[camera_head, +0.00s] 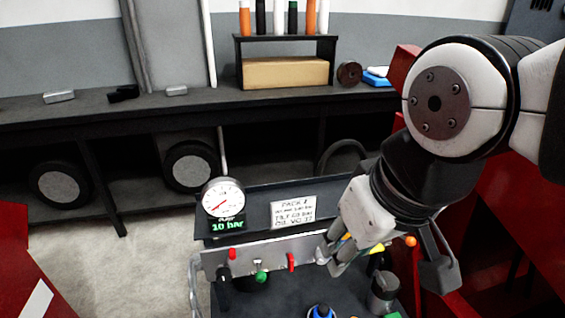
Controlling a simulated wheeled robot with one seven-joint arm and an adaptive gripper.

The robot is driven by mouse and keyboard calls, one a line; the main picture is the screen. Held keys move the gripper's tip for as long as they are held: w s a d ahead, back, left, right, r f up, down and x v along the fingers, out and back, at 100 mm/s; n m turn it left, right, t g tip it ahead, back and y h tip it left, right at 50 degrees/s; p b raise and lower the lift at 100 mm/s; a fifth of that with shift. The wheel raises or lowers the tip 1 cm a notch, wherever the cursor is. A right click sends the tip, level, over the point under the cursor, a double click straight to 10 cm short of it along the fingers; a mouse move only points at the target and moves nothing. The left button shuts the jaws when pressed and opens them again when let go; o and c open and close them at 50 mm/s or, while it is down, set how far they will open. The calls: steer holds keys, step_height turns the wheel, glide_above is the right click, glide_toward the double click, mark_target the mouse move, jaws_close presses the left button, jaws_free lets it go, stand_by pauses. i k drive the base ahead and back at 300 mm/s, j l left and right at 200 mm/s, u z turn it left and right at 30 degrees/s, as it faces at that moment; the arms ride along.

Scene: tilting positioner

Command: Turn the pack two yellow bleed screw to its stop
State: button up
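The pack two placard (294,212) reads "PACK 2", with smaller lines that are hard to read. In front of it a grey manifold bar (272,254) carries coloured fittings. A yellow piece (348,243), which looks like the yellow bleed screw, shows at the bar's right end, partly hidden by my gripper. My gripper (388,266) hangs over the right end of the pack with its fingers spread apart. One finger is close to the yellow piece; I cannot tell whether they touch. The other finger is further right, past an orange ball (410,241).
A pressure gauge (223,200) with a "10 bar" display stands left of the placard. Red fittings (291,262) and a green knob (262,277) sit along the bar. A grey cylinder (384,290) stands below my gripper. A dark bench (100,125) runs behind; red cabinets flank the sides.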

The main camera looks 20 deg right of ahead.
mark_target(379, 248)
steer(key=z, duration=0.8)
